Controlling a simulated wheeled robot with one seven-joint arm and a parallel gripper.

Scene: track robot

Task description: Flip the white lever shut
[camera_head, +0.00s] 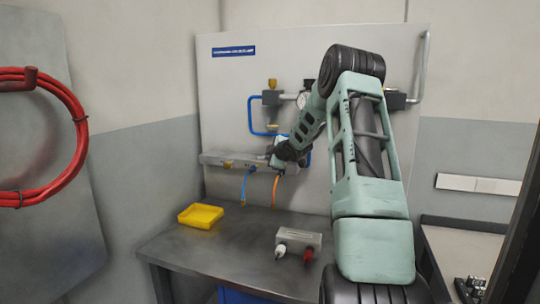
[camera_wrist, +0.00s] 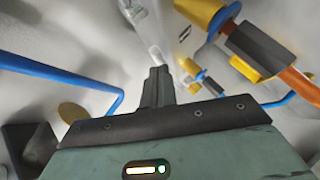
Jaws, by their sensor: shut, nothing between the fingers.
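My gripper (camera_head: 277,163) is shut and empty, up at the wall panel by the grey horizontal manifold. The wrist view shows its closed fingers (camera_wrist: 159,80) pointing at a pale, rounded piece (camera_wrist: 156,53) just past the tips. That piece may be the white lever, but I cannot tell this or whether the fingers touch it. Another whitish part (camera_wrist: 131,9) shows farther up. In the head view my arm and gripper hide that part of the panel. A grey block (camera_head: 300,237) on the bench bears a white-tipped part (camera_head: 280,250) and a red-tipped part (camera_head: 308,254).
The panel (camera_head: 232,90) carries blue pipes (camera_head: 251,114), a gauge and the manifold (camera_head: 222,159). Blue and orange hoses (camera_head: 275,188) hang below; an orange hose with a yellow-and-dark fitting (camera_wrist: 252,48) is close at right in the wrist view. A yellow tray (camera_head: 201,216) lies on the bench (camera_head: 235,247).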

